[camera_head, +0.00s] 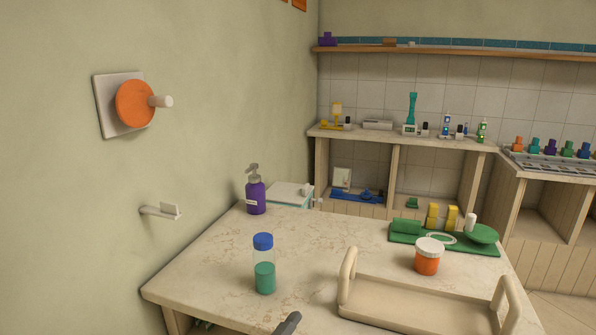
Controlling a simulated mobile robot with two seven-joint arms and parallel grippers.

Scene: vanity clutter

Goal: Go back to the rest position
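A dark grey rounded tip (288,323) enters at the bottom edge over the table. Most of it is cut off, and I cannot tell whether it is a loose thing or part of me. The marble-topped table (215,262) fills the lower middle. On it stand a clear bottle (265,276) with a blue cap and green liquid, an orange jar (427,261) with a white lid, and a beige two-handled tray (400,312), which looks empty. A purple pump bottle (256,196) stands at the far left corner.
A green mat (405,238) with yellow blocks and a green dish lies at the table's back right. An orange knob (135,103) and a small white holder (160,211) stick out from the left wall. Cluttered shelves (400,139) stand behind. The table's left front is clear.

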